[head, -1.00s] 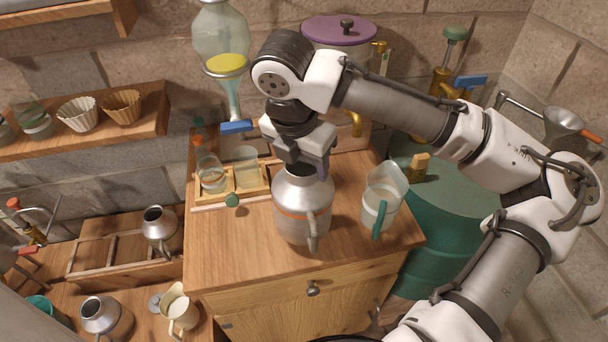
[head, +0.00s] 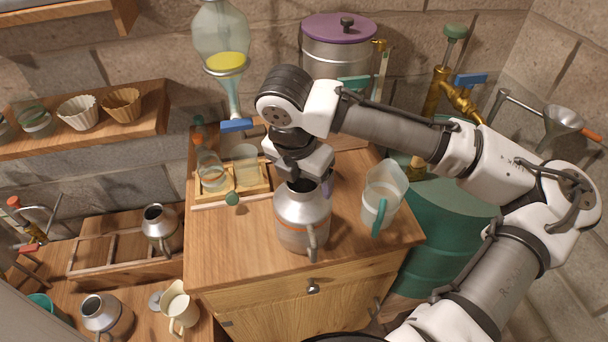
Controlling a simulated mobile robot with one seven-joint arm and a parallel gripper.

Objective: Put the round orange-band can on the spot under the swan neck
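The round metal can with an orange band (head: 302,222) stands upright on the wooden cabinet top (head: 350,252), its handle towards me. My gripper (head: 308,182) is low at the can's mouth and neck, on its far side. One purplish finger shows right of the neck; the rest is hidden, so I cannot tell whether it grips the can. A curved metal pipe with a red knob (head: 42,212) at the far left may be the swan neck, but I cannot tell for sure. The spot under it is not clearly visible.
A clear jug with a green handle (head: 383,195) stands right of the can. A wooden rack with glass jars (head: 240,192) is behind left. Two more metal cans (head: 160,228) and a cream jug (head: 178,308) stand lower left. A green drum (head: 450,225) stands right.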

